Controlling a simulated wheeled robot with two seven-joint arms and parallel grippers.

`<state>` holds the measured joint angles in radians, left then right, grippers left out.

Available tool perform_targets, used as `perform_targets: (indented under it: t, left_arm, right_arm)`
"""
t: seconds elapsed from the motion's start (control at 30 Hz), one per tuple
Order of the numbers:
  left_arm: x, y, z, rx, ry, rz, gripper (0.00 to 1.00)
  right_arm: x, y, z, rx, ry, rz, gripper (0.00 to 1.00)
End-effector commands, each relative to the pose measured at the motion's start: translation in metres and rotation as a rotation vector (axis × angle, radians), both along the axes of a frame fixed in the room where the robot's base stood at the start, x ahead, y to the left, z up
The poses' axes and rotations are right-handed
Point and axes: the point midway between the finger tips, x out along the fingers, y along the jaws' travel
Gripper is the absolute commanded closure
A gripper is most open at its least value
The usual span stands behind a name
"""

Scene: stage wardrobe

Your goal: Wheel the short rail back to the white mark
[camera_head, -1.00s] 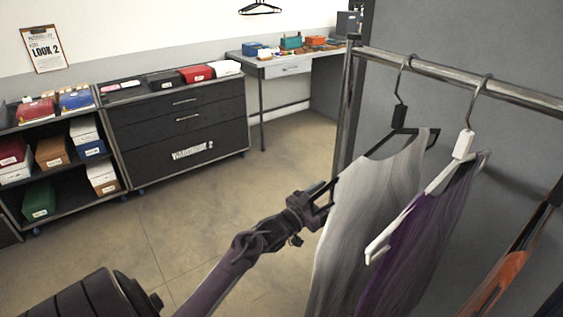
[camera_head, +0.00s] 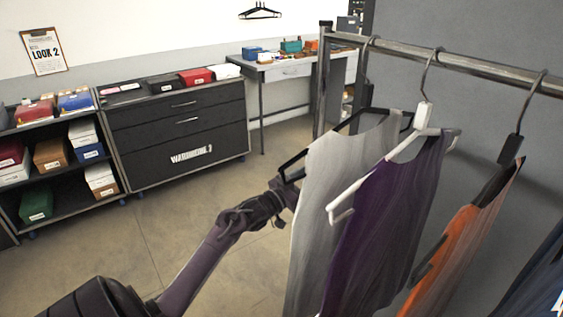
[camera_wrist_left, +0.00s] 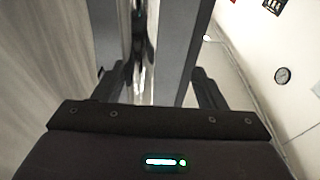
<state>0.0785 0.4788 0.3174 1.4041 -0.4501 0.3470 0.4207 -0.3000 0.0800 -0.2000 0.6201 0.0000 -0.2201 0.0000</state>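The short rail (camera_head: 442,58) is a metal clothes rail across the upper right of the head view, with an upright post (camera_head: 322,90) at its left end. A grey garment (camera_head: 330,190), a purple garment (camera_head: 385,210) and an orange garment (camera_head: 455,250) hang from it. My left gripper (camera_head: 290,186) is at the left edge of the grey garment, its fingertips partly hidden there. My right gripper and the white mark are not in view.
A black drawer unit (camera_head: 178,130) and a shelf with boxes (camera_head: 62,205) stand along the left wall. A desk (camera_head: 290,68) stands behind the rail. The floor (camera_head: 215,190) between them is clear. A dark blue garment (camera_head: 540,275) is at the right edge.

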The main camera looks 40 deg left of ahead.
Motion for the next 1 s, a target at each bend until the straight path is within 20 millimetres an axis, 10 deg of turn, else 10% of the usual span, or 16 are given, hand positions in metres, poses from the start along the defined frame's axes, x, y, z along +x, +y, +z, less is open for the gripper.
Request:
perform_targets:
  t: [1.0]
  left_arm:
    - [0.016, 0.083, -0.002, 0.001, -0.003, 0.006, 0.38]
  right_arm:
    - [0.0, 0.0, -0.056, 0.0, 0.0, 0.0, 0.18]
